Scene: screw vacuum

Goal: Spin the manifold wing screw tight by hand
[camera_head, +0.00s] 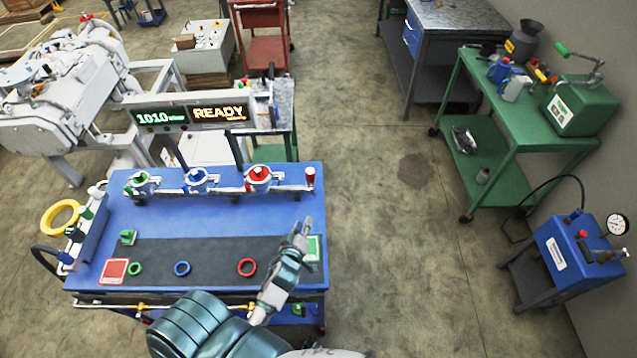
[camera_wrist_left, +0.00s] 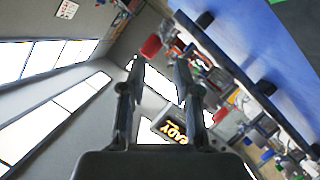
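The manifold is a metal pipe along the back edge of the blue bench (camera_head: 215,213). It carries a green-topped fitting (camera_head: 141,181), a blue-topped fitting (camera_head: 197,178) and a red-topped fitting (camera_head: 259,177). A red upright handle (camera_head: 310,178) stands at its right end. I cannot tell which part is the wing screw. My left gripper (camera_head: 304,232) is above the bench's right side, in front of the red handle and apart from it. In the left wrist view its fingers (camera_wrist_left: 160,66) are spread with nothing held between them. My right gripper is out of view.
A display (camera_head: 190,115) behind the bench reads 1010 and READY. Green, blue and red rings (camera_head: 246,267) lie on the dark mat (camera_head: 210,248). A red card (camera_head: 114,271) and a green card (camera_head: 314,248) flank it. Open floor lies right of the bench.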

